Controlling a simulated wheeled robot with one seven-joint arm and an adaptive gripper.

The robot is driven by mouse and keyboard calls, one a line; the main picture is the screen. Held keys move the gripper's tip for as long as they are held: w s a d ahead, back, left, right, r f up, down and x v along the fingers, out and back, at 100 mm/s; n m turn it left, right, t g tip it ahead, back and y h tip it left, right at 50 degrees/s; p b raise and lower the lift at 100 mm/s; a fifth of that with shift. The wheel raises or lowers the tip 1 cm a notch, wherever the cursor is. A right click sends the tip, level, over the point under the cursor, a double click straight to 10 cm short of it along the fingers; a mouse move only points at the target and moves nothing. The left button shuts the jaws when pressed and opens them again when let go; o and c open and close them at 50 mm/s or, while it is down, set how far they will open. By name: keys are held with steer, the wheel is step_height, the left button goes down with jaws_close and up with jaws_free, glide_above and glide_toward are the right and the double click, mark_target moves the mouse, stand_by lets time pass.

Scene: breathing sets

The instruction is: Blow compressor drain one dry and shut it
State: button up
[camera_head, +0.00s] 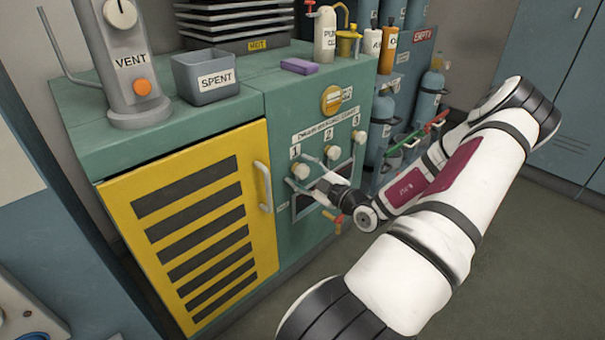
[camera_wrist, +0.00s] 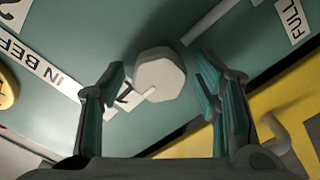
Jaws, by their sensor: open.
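The knob of drain one (camera_head: 300,171) is a pale round knob under the numeral 1 on the compressor's green front. In the wrist view it is an off-white, many-sided knob (camera_wrist: 161,74) with a pale bar reaching towards the label 1 (camera_wrist: 125,99). My gripper (camera_wrist: 160,88) is open, with one finger to each side of this knob; I cannot tell whether they touch it. In the head view my gripper (camera_head: 315,180) is just right of and below knob one. Knob two (camera_head: 332,152) and knob three (camera_head: 359,137) sit further right. Part of the dark opening below is hidden by my arm.
A yellow louvred door (camera_head: 197,228) with a grey handle (camera_head: 264,185) is left of the knobs. A grey SPENT bin (camera_head: 205,80) and purple block (camera_head: 299,66) stand on top. Blue cylinders (camera_head: 428,95) stand behind.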

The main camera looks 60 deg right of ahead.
steer(key=c, duration=1.2)
steer(key=shift+o, duration=0.2)
